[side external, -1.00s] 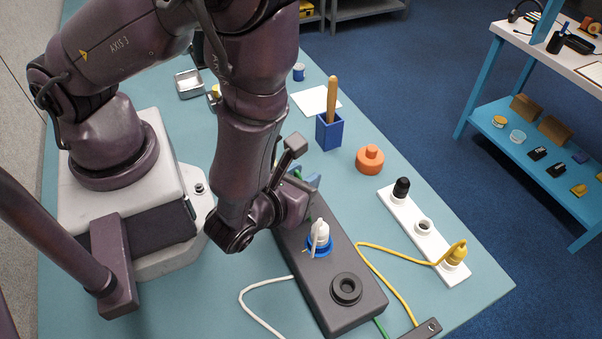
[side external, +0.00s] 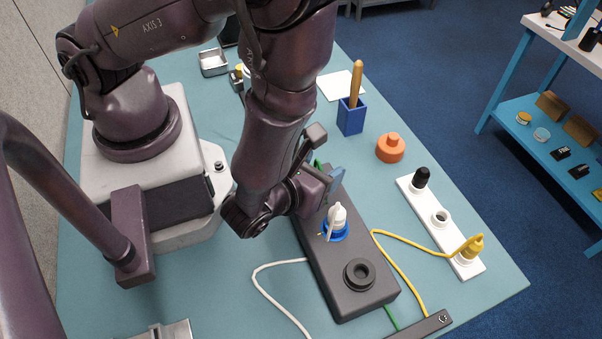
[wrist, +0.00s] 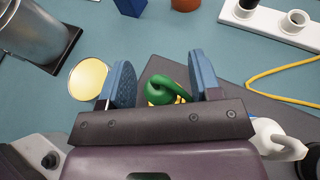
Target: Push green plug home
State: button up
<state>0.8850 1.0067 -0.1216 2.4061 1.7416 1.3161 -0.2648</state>
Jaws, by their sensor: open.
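The green plug (wrist: 163,92) shows between the two blue finger pads of my gripper (wrist: 162,80) in the wrist view. The pads stand apart, with visible space on both sides of the plug. Yellow shows around the plug's base; how deep it sits is hidden. In the side view my gripper (side external: 328,182) is over the far end of the dark console (side external: 345,283), and only a sliver of green shows behind it. A white plug (side external: 338,216) stands in a blue ring on the console, nearer the camera than my gripper.
A white strip (side external: 424,208) on the right carries a black plug (side external: 421,177) and a yellow plug (side external: 472,246) with a cord. An orange knobbed piece (side external: 390,149) and a blue holder (side external: 351,117) stand behind. A metal cylinder (wrist: 35,30) is left in the wrist view.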

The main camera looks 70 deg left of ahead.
jog(key=v, duration=1.2)
jog(key=shift+s, duration=0.15)
jog(key=shift+d, duration=0.1)
jog(key=w+a+r+n+g+h, duration=0.2)
jog(key=a+r+n+g+h, duration=0.1)
jog(key=a+r+n, duration=0.5)
jog(key=w+a+r+n+g+h, duration=0.2)
jog(key=a+r+n, duration=0.6)
jog(key=r+n, duration=0.7)
jog(key=n+g+h, duration=0.1)
jog(key=n, duration=0.6)
jog(key=shift+w+r+h, duration=0.3)
jog(key=shift+r, duration=0.05)
